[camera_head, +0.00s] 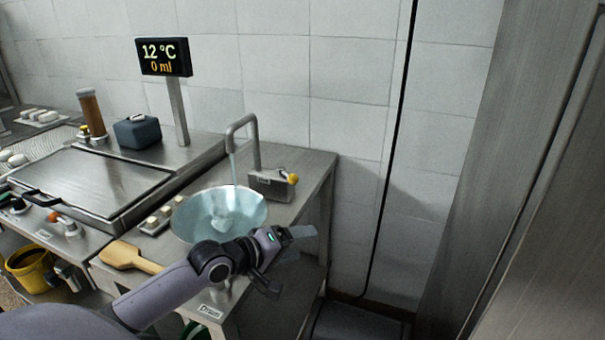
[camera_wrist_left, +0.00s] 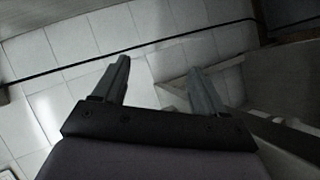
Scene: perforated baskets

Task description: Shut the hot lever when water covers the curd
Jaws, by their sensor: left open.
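A metal basin (camera_head: 180,222) stands on the steel counter, with pale bluish water inside. A whitish shape in the water, perhaps the curd (camera_head: 221,223), is too blurred to tell whether it is fully covered. A thin stream falls from the bent tap (camera_head: 256,150) into the basin. A small metal box (camera_head: 268,186) beside the tap carries a lever with a yellow knob (camera_head: 293,179); I cannot read its label. My left gripper (camera_head: 289,262) is open and empty, in front of the basin's right side and below the lever. Its spread fingers show in the left wrist view (camera_wrist_left: 160,78). My right gripper is out of view.
A display (camera_head: 163,57) on a post reads 12 °C and 0 ml. A wooden paddle (camera_head: 130,257) lies front left of the basin. A steel lidded unit (camera_head: 95,182) stands left. The counter's right edge is close to the tap box, with open space beyond.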

